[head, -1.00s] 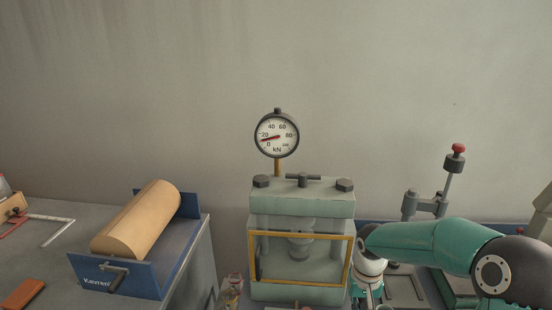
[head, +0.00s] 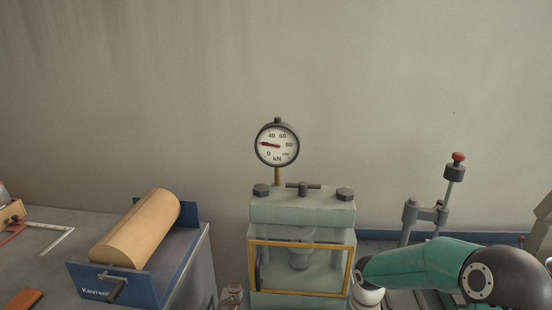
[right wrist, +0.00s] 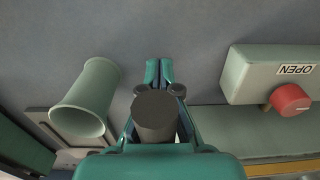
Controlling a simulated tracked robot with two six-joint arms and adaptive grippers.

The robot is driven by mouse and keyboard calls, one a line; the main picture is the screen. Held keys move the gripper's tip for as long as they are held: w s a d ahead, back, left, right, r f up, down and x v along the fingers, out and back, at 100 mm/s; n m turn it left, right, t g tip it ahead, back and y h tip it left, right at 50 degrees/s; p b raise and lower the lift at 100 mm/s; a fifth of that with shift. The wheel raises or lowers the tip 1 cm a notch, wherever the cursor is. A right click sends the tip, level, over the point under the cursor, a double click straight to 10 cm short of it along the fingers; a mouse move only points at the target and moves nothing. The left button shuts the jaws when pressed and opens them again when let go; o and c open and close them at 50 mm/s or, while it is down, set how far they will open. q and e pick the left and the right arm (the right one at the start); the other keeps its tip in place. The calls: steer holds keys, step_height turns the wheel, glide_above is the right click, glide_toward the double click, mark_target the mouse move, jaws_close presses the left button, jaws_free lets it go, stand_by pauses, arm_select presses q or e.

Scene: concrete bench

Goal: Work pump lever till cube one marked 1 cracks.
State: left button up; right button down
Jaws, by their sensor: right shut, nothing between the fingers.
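The green press (head: 302,212) stands at centre behind a yellow-framed guard (head: 350,270). A rounded ram (head: 300,258) shows inside it; I cannot make out cube one or its mark. The gauge (head: 277,146) above has its red needle pointing left, near 20 kN. A tilted rod with a red-topped dark end (head: 455,167) stands to the right; I cannot tell whether it is the pump lever. In the right wrist view my right gripper (right wrist: 159,70) is shut and empty, with a dark cylinder (right wrist: 155,117) in front of the camera. My left gripper is out of view.
In the right wrist view a box marked OPEN (right wrist: 270,72) with a red knob (right wrist: 290,100) is to the right, and a green flared tube (right wrist: 86,100) to the left. A blue stand with a tan roll (head: 137,228) is left of the press.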

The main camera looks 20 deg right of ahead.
steer(key=r, duration=0.2)
steer(key=w+r, duration=0.1)
steer(key=r, duration=0.2)
steer(key=w+d+r, duration=0.1)
steer(key=r, duration=0.2)
steer(key=shift+w+d+r, duration=0.1)
steer(key=shift+r, duration=0.15)
steer(key=shift+f, duration=0.1)
steer(key=shift+s+a+f, duration=0.15)
steer(key=shift+s+f, duration=0.1)
steer(key=shift+f, duration=0.45)
steer(key=shift+s+a+f, duration=0.1)
steer(key=shift+s+f, duration=0.15)
steer(key=shift+f, duration=0.5)
steer(key=shift+s+a+f, duration=0.15)
steer(key=shift+s+f, duration=0.1)
steer(key=shift+f, duration=0.45)
steer(key=shift+s+a+f, duration=0.1)
steer(key=shift+f, duration=1)
steer(key=shift+s+a+f, duration=0.1)
steer(key=shift+f, duration=1)
steer(key=shift+d, duration=0.1)
steer(key=r, duration=0.3)
steer(key=w+r, duration=0.1)
steer(key=r, duration=0.2)
steer(key=w+d+r, duration=0.1)
steer(key=r, duration=0.1)
steer(key=shift+w+d+r, duration=0.1)
steer(key=shift+r, duration=0.3)
